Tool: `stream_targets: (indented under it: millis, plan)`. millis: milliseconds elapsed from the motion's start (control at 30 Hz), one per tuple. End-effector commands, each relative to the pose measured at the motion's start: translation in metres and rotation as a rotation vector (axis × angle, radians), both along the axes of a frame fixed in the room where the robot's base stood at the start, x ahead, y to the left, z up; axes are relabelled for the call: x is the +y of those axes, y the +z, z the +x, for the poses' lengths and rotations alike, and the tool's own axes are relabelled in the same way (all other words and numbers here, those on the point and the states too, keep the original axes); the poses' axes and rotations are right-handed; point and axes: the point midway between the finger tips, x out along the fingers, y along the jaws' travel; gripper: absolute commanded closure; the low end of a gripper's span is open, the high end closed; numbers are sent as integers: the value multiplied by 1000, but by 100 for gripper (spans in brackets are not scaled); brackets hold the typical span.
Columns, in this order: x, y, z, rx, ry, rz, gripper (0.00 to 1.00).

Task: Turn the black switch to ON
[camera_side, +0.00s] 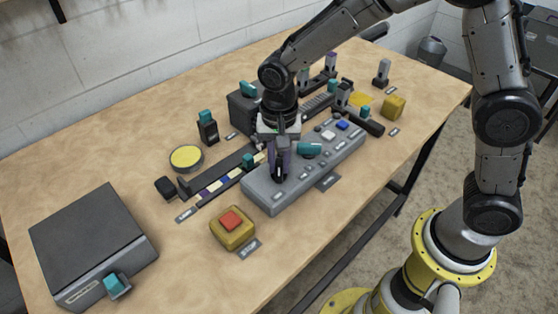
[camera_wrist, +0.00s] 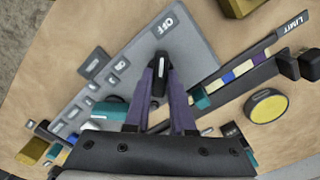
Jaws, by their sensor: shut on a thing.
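The grey control panel (camera_side: 262,193) lies near the middle of the table, and its end also shows in the wrist view (camera_wrist: 190,48). The black switch (camera_wrist: 159,82) stands on this panel near an OFF label (camera_wrist: 168,26). My gripper (camera_wrist: 160,70) has its two purple fingers on either side of the switch, shut on it. In the side view my gripper (camera_side: 279,177) points down onto the panel's near part and mostly hides the switch. No ON label is readable, and I cannot tell the switch's exact angle.
A teal knob (camera_side: 309,149), a white button (camera_side: 328,135) and a blue button (camera_side: 342,125) sit farther along the panel. A slider with a coloured strip (camera_side: 222,183) lies left. A red button (camera_side: 231,220) on a yellow box and a dark box (camera_side: 88,238) stand nearer.

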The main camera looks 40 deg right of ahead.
Motion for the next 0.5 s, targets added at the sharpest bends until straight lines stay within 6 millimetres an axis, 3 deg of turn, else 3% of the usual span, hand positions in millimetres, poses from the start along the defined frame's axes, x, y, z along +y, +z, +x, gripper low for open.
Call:
stream_targets:
  millis: [500]
  plan:
    - [0, 1, 0, -2, 125, 1, 100]
